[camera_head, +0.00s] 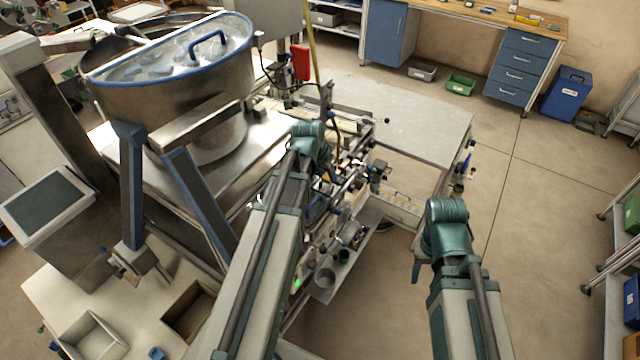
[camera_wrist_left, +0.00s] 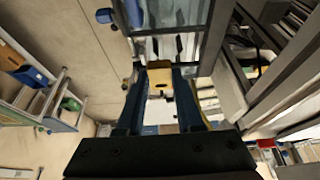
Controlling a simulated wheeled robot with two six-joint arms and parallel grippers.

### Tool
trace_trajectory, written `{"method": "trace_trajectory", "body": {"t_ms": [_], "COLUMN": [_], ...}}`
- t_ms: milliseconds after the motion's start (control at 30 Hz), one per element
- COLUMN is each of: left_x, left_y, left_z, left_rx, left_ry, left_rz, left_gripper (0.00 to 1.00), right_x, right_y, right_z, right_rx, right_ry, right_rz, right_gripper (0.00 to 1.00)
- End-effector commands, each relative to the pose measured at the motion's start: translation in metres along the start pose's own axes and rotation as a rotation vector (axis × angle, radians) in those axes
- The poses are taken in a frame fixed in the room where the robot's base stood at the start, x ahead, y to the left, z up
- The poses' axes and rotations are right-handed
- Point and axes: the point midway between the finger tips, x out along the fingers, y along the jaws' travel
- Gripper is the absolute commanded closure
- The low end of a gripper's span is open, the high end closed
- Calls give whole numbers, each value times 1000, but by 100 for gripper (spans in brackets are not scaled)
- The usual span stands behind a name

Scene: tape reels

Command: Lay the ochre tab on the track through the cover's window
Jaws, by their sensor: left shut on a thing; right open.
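In the left wrist view, my left gripper (camera_wrist_left: 160,72) is shut on the ochre tab (camera_wrist_left: 160,79), a small yellowish block held between the fingertips. A clear panel in a dark frame (camera_wrist_left: 169,46) lies beyond the tab; it may be the cover, but I cannot make out its window or the track. The tab appears apart from the panel. In the head view, my left arm reaches over the machine (camera_head: 345,205) at the centre, and its fingertips and the tab are hidden or too small to tell. My right gripper (camera_head: 416,272) is open, to the right of the machine, mostly hidden by its own wrist.
A big steel bowl with a blue-rimmed clear lid (camera_head: 190,52) stands at left on blue legs. A pale table (camera_head: 415,120) lies behind the machine. A blue drawer cabinet (camera_head: 520,70) and a blue bin (camera_head: 567,95) stand at the back.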

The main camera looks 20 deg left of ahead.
Motion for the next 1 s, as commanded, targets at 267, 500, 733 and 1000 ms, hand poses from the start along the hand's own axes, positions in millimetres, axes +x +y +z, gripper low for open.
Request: {"method": "trace_trajectory", "body": {"t_ms": [267, 500, 733, 1000], "left_x": [-1, 12, 32, 30], "left_y": [-6, -15, -15, -15], "left_z": [5, 19, 27, 26], "left_rx": [0, 1, 1, 0], "left_ry": [0, 0, 0, 0], "left_rz": [0, 1, 0, 0], "left_gripper": [100, 100, 100, 100], "right_x": [1, 19, 39, 37], "right_y": [0, -2, -4, -3], "right_z": [0, -1, -3, -3], "right_rx": [-1, -4, -4, -4], "right_ry": [0, 0, 2, 2], "right_rz": [0, 0, 1, 1], "right_gripper": [50, 50, 50, 50]}}
